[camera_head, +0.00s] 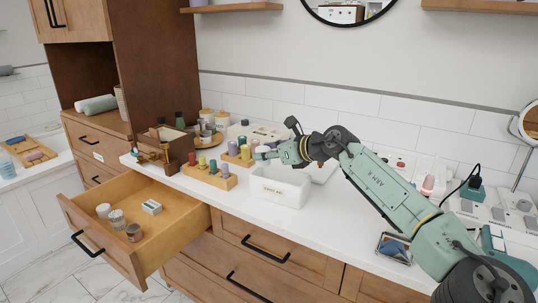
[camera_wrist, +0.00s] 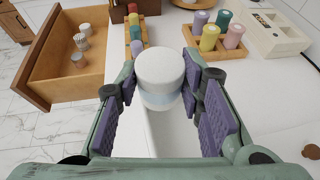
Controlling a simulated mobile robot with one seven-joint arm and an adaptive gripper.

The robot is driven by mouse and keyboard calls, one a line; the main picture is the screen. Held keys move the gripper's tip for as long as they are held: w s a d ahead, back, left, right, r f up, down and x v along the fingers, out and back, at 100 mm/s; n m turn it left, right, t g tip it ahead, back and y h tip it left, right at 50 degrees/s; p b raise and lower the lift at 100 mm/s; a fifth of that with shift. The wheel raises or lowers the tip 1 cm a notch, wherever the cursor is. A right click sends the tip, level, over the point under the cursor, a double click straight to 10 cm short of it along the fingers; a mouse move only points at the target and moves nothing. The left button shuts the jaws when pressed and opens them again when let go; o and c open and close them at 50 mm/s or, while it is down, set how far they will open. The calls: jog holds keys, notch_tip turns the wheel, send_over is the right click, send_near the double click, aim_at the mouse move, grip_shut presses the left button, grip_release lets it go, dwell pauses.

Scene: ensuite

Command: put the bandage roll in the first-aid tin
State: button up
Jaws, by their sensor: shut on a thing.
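The bandage roll (camera_wrist: 160,75), white with a pale blue band, stands between the purple pads of my gripper (camera_wrist: 161,88) in the wrist view. My gripper is shut on it. In the head view my gripper (camera_head: 272,153) is above the counter, over the left part of an open white bin (camera_head: 279,192) with a dark label on its front; the label is too small to read surely. I cannot tell whether this bin is the first-aid tin. The bin's inside is mostly hidden in the wrist view, under the roll and gripper.
Wooden racks with coloured bottles (camera_head: 209,175) stand left of the bin. A wooden drawer (camera_head: 90,222) is open at the left, holding several small containers and a small box. A white box (camera_wrist: 272,32) stands at the back. Chargers and a dark tray (camera_head: 394,249) lie at the right.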

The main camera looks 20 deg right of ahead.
aim_at(269, 160)
jog(key=shift+w+d, duration=0.5)
jog(key=shift+w, duration=0.3)
jog(key=shift+f, duration=0.25)
notch_tip(269, 160, down, 3)
jog(key=shift+r+p, duration=0.1)
jog(key=shift+p, duration=1)
jog(key=shift+f+b, duration=0.75)
jog(key=shift+f, duration=0.1)
jog(key=o, duration=0.9)
